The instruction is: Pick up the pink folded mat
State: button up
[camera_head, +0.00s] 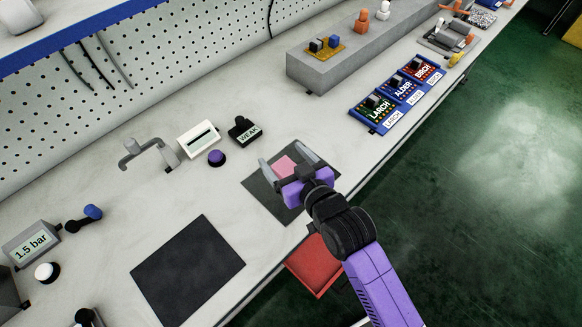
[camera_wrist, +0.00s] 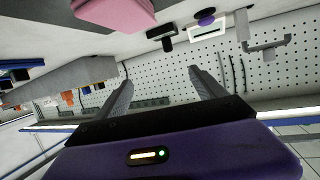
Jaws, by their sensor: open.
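The pink folded mat (camera_head: 284,167) lies on a dark square mat (camera_head: 263,195) near the bench's front edge. My gripper (camera_head: 281,155) is open and empty over this dark mat. In the head view the pink mat shows between its fingers, partly hidden by the gripper. In the wrist view the pink folded mat (camera_wrist: 113,10) is a thick block cut by the top edge, outside the gap between the spread fingers (camera_wrist: 160,76). The fingers there face the pegboard. I see no contact with the pink mat.
A second dark mat (camera_head: 187,270) lies bare to the left. Coloured boards (camera_head: 399,92) lie right. A red tray (camera_head: 316,265) sits below the edge.

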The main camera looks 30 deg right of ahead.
jog(key=w+r+n+g+p, duration=0.1)
jog(key=w+r+g+p, duration=0.15)
jog(key=w, duration=0.75)
jog(key=n+g+p, duration=0.2)
jog(key=g, duration=1)
send_over(288, 169)
jog(key=w, duration=0.1)
notch_tip(288, 169, down, 3)
jog(key=shift+w+h, duration=0.15)
jog(key=shift+h, duration=0.15)
jog(key=shift+s+f, duration=0.2)
jog(key=shift+f, duration=0.15)
jog(key=f, duration=0.2)
jog(key=f+p, duration=0.1)
jog(key=f, duration=0.1)
jog(key=s+f, duration=0.1)
jog(key=shift+f+p, duration=0.35)
jog(key=shift+f, duration=0.05)
jog(key=shift+w+f, duration=0.1)
jog(key=shift+f, duration=0.55)
jog(key=c, duration=1.6)
